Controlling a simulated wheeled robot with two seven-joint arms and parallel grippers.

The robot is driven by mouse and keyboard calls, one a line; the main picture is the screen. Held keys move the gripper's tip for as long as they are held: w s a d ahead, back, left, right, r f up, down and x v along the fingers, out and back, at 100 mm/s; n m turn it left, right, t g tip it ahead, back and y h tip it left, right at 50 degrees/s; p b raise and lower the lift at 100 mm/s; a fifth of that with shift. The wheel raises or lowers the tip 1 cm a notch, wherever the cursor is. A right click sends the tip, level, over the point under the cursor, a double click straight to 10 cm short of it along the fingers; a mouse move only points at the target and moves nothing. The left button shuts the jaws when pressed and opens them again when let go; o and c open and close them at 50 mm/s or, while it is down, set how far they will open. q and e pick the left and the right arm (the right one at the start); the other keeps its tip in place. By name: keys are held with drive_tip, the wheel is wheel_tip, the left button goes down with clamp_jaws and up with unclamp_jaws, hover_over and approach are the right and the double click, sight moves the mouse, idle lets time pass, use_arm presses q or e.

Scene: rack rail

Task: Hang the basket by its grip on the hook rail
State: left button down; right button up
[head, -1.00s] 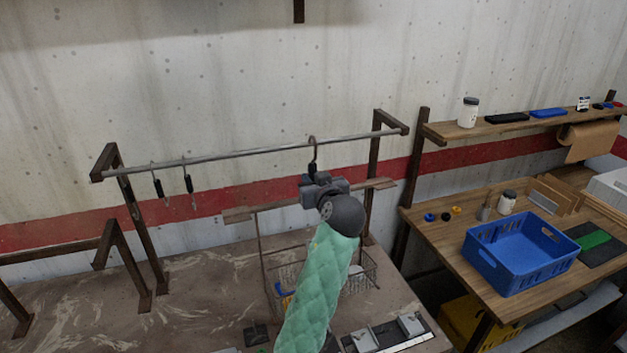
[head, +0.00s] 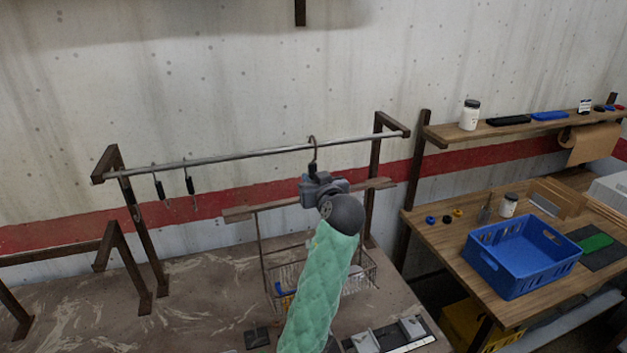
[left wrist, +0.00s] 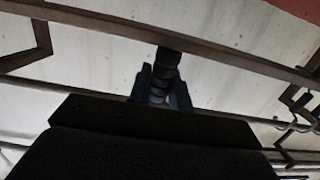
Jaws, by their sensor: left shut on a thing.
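The wire basket (head: 361,274) hangs below my left gripper, behind my green-sleeved arm, which hides much of it. Something blue and something white show inside it. Its dark grip with a metal hook (head: 312,143) on top rises from between the jaws. My left gripper (head: 313,178) is shut on this grip; the ribbed black grip (left wrist: 165,68) also shows between the fingers in the left wrist view. The hook's curved top is at the grey rail (head: 250,153); I cannot tell whether it bears on the rail. My right gripper is not in view.
Two small black-handled hooks (head: 189,184) hang at the rail's left part. Dark posts (head: 140,235) carry the rail. A wooden crossbar (head: 240,213) lies lower. A blue crate (head: 520,258) stands on the right bench. The rail between is free.

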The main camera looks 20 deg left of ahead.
use_arm(q)
drive_tip(key=shift+w+a+r, duration=0.1)
drive_tip(key=shift+x, duration=0.8)
drive_tip(key=shift+w+a, duration=0.15)
drive_tip(key=shift+w, duration=0.1)
drive_tip(key=shift+w+a, duration=0.1)
drive_tip(key=shift+w, duration=0.2)
drive_tip(key=shift+w+a+b, duration=0.3)
drive_tip(key=shift+w+a, duration=0.2)
drive_tip(key=shift+w, duration=0.05)
idle(0.5)
